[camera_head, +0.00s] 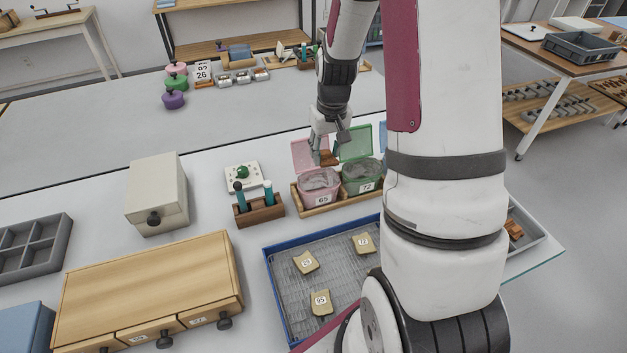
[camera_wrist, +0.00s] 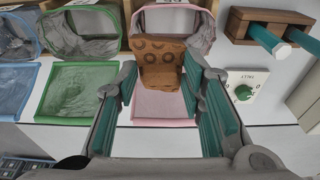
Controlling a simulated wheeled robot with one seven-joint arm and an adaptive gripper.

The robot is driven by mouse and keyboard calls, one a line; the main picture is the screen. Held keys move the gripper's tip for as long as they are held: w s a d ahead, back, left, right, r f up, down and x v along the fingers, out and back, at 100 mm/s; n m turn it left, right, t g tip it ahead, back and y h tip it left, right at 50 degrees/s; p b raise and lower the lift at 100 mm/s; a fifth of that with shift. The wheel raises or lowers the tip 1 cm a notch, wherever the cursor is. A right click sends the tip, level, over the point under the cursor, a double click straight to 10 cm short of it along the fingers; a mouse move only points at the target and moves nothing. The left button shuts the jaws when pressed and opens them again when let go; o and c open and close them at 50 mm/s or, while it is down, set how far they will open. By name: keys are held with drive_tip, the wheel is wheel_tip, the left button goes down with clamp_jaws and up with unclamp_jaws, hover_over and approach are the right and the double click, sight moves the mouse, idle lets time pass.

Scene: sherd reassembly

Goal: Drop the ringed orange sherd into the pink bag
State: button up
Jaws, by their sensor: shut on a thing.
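An orange-brown sherd with dark ring marks (camera_wrist: 160,62) is between the fingers of my gripper (camera_wrist: 161,90), which is shut on it. In the head view the sherd (camera_head: 328,158) shows below my gripper (camera_head: 328,148), above the open bags. The pink bag (camera_head: 319,187), labelled 65, stands open in a wooden tray with its pink lid raised behind it. In the wrist view the sherd overlaps the pink bag (camera_wrist: 203,35) and its pink lid (camera_wrist: 160,113). The sherd appears held above the bag; the exact height is hard to tell.
A green bag (camera_head: 362,177) labelled 72 stands right beside the pink one, and a blue bag (camera_wrist: 14,38) beyond it. A wooden holder with teal-handled tools (camera_head: 259,208) stands left of the bags. A blue-edged tray (camera_head: 283,283) with pale sherds lies in front.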

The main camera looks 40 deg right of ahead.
drive_tip(key=shift+f, duration=0.6)
drive_tip(key=o, duration=1.2)
drive_tip(key=shift+o, duration=0.2)
drive_tip(key=shift+r, duration=0.1)
wheel_tip(320, 180, up, 12)
drive_tip(key=s, duration=0.1)
drive_tip(key=shift+s+a, duration=0.25)
drive_tip(key=shift+s, duration=0.15)
